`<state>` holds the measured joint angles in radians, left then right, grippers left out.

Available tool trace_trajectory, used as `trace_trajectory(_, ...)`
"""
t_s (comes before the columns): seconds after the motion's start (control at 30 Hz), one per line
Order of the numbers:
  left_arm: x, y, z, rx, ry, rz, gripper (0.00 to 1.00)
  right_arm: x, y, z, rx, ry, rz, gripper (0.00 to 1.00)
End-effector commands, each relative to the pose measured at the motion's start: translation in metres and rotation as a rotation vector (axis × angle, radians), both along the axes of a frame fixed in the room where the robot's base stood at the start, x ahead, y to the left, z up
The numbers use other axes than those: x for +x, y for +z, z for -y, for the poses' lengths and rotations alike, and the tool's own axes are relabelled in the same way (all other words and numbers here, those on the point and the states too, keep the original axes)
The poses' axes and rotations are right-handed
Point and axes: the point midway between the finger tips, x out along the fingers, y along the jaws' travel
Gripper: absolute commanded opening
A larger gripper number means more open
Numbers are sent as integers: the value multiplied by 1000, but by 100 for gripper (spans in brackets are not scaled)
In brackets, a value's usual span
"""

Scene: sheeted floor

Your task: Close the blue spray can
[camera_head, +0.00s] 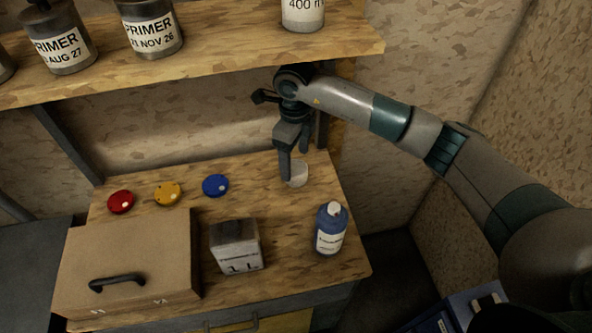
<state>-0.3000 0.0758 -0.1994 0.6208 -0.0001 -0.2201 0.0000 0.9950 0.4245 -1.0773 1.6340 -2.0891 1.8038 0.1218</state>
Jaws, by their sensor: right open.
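The blue spray can (330,230) stands upright near the front right of the wooden bench, with a pale label and a small white nozzle showing on its blue top. A small whitish round piece (298,175), perhaps a cap, sits at the back of the bench. My right gripper (295,167) points down at this piece with its jaws open. One finger is in front of the piece's left side; I cannot tell whether it touches. The gripper is behind and left of the can, apart from it. My left gripper is out of view.
Red (121,201), yellow (168,193) and blue (215,185) discs lie along the bench's back. A brown case (135,250) and a grey tin (235,244) stand in front. A wooden shelf (230,48) with primer tins hangs above my right gripper.

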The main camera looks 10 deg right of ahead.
Motion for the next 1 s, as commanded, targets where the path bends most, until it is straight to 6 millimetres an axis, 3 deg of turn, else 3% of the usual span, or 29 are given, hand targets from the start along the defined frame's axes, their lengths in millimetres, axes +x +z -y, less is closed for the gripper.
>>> trace_trajectory(0.27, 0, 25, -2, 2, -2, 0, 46, 3, -25, 1, -2, -2, -4, 71)
trace_trajectory(0.47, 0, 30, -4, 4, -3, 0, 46, 4, -45, 0, -1, 0, -1, 71)
trace_trajectory(0.97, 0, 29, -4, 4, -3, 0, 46, 5, -47, 0, -1, 0, 1, 71)
trace_trajectory(1.0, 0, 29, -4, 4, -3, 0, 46, 5, -47, 0, -1, 0, 1, 62)
